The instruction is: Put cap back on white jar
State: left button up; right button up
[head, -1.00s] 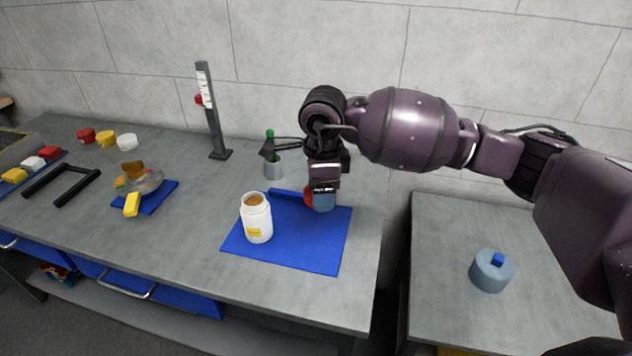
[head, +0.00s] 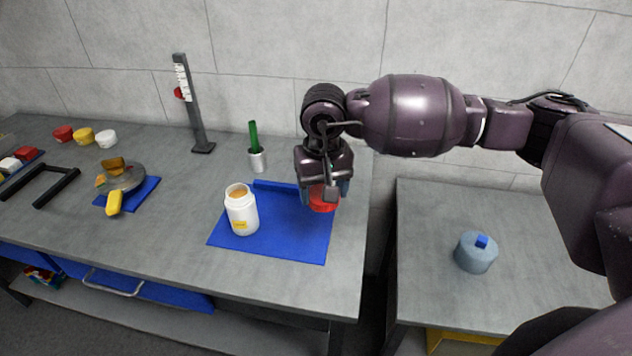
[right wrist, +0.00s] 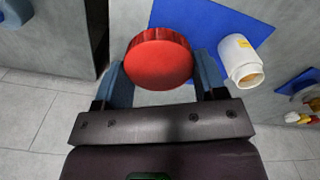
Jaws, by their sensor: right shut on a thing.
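The white jar (head: 242,212) stands upright and open on the blue mat (head: 285,240), with orange-brown contents at its mouth and a yellow label. It also shows in the right wrist view (right wrist: 238,55). My right gripper (head: 325,195) is shut on a red ribbed cap (head: 323,204), right of the jar near the mat's back right corner. In the right wrist view the red cap (right wrist: 159,60) sits between the two blue-grey fingers, apart from the jar. My left gripper is not in view.
Red (head: 63,133), yellow (head: 83,136) and white (head: 106,139) caps sit back left.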

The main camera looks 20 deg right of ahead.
aim_at(240, 201)
jog(key=i+j+z, duration=0.15)
jog(key=j+z, duration=0.6)
jog(key=j, duration=0.25)
jog(key=i+j+z, duration=0.1)
jog(key=j+z, duration=0.3)
jog(key=j, duration=0.2)
